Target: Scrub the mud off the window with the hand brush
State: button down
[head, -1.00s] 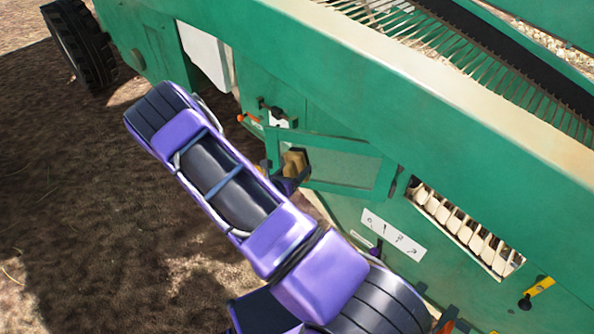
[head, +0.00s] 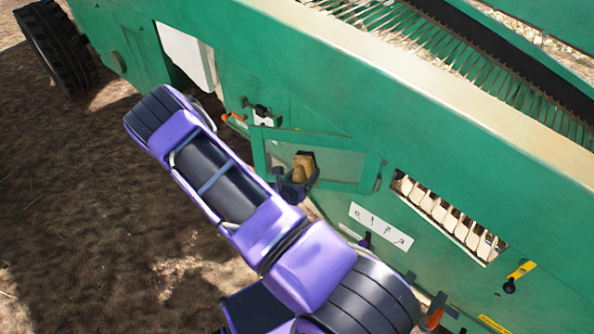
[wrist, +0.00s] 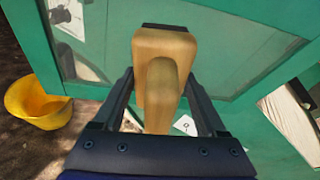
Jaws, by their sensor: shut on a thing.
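The hand brush (head: 303,167) has a tan wooden body. My gripper (head: 296,183) is shut on it and holds it in front of the window. The green-framed window (head: 338,166) is on the side of the green machine. In the wrist view the brush (wrist: 160,65) stands between the two dark fingers of my gripper (wrist: 162,88), its dark far end against or very close to the glass of the window (wrist: 235,45). The bristles are hidden, and I cannot tell for sure whether they touch. I cannot make out clear mud on the glass.
A yellow bucket (wrist: 38,100) is on the ground at the left in the wrist view. Small levers (head: 256,109) stick out left of the window. A slatted opening (head: 450,217) and a white label plate (head: 381,226) lie right of and below it.

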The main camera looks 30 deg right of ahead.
jog(key=shift+s+d+r+p, duration=0.1)
jog(key=shift+s+d+p, duration=0.45)
jog(key=shift+s+d, duration=0.95)
jog(key=shift+s+d+r+p, duration=0.1)
jog(key=shift+s+d+p, duration=0.4)
jog(key=shift+s+d, duration=0.95)
jog(key=shift+s+a, duration=0.2)
jog(key=shift+a, duration=0.05)
jog(key=shift+w+f, duration=0.1)
jog(key=shift+w+a, duration=1.4)
jog(key=shift+a, duration=0.05)
jog(key=shift+w+a+b, duration=0.2)
jog(key=shift+w+a, duration=0.95)
jog(key=shift+w, duration=0.35)
jog(key=shift+w+a+b, duration=0.2)
jog(key=shift+w+a, duration=0.95)
jog(key=shift+w, duration=0.35)
jog(key=shift+w+a+b, duration=0.2)
jog(key=shift+w+a, duration=0.95)
jog(key=shift+w, duration=0.35)
jog(key=s+a, duration=0.4)
jog(key=shift+a+p, duration=0.3)
jog(key=shift+p, duration=0.1)
